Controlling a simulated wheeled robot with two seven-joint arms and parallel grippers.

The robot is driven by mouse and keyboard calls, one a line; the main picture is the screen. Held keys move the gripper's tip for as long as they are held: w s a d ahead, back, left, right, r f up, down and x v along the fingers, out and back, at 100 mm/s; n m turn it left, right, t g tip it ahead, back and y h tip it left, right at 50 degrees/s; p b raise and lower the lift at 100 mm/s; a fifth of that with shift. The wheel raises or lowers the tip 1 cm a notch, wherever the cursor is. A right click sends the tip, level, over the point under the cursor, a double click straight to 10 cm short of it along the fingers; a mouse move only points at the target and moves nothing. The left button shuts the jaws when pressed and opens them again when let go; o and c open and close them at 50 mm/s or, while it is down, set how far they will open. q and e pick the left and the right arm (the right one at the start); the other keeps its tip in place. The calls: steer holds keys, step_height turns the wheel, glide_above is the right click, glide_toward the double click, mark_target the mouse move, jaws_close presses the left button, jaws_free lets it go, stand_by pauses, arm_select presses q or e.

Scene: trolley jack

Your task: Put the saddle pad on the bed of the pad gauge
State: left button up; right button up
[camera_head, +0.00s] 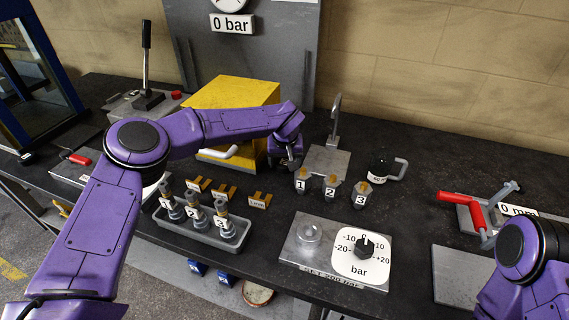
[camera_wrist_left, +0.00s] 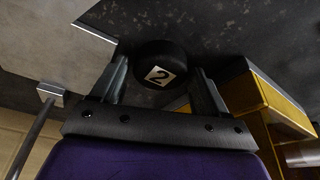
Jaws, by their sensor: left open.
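A black round pad marked 2 (camera_wrist_left: 160,70), which I take for the saddle pad, lies on the dark bench in the left wrist view. It shows between and beyond the two fingers of my left gripper (camera_wrist_left: 160,82), which is open and apart from it. In the head view my left gripper (camera_head: 286,160) points down beside the yellow block and largely hides that spot. A device with a red crank and a "0 mm" display (camera_head: 517,210) stands at the right; I cannot tell whether it is the pad gauge. My right gripper is out of the frame.
A grey plate with an upright post (camera_head: 328,160) stands right of my left gripper. The yellow block (camera_head: 232,93) is behind it.

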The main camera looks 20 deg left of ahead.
arm_select(q)
steer(key=shift+s, duration=0.1)
steer(key=shift+c, duration=1.3)
steer(key=c, duration=0.7)
